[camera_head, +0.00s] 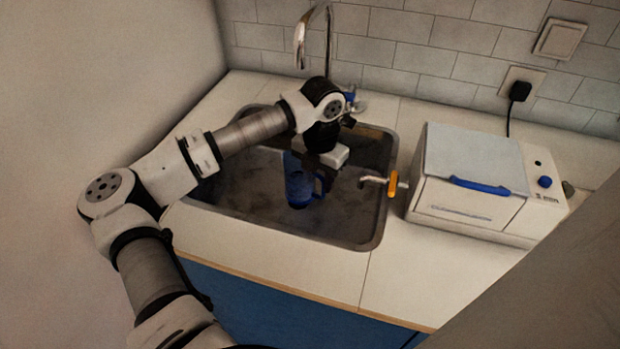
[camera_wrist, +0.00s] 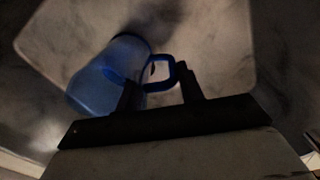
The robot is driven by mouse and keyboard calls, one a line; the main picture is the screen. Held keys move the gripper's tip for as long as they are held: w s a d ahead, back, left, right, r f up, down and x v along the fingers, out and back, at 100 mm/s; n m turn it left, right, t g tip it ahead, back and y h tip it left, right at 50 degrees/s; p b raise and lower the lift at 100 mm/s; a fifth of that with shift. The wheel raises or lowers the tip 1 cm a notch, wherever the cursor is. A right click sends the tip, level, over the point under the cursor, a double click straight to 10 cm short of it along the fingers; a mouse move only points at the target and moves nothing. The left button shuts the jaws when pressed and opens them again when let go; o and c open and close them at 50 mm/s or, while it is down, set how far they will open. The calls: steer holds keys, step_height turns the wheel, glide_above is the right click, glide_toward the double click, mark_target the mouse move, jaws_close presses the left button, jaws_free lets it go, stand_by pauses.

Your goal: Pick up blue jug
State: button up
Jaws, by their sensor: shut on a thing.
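The blue jug (camera_head: 298,186) is translucent and hangs at my gripper over the sink basin. In the wrist view the jug (camera_wrist: 95,85) is tilted, with its handle (camera_wrist: 172,70) towards my gripper. My gripper (camera_head: 325,180) reaches down into the sink area from above. In the wrist view my gripper (camera_wrist: 160,88) has its two dark fingers at the handle, shut on it. Whether the jug's base touches the sink floor cannot be told for sure.
A faucet (camera_head: 328,40) rises behind my arm. A white appliance (camera_head: 465,205) with a blue handle stands on the right counter. A yellow-handled item (camera_head: 392,184) lies at the sink's right rim.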

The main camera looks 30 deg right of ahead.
steer(key=shift+r, duration=0.2)
steer(key=shift+r+b, duration=0.3)
steer(key=shift+b, duration=0.1)
steer(key=s+a+r+b, duration=0.1)
steer(key=r, duration=0.6)
steer(key=s+a+r+b, duration=0.1)
steer(key=a+r+b, duration=0.1)
steer(key=r, duration=0.5)
steer(key=shift+s, duration=0.35)
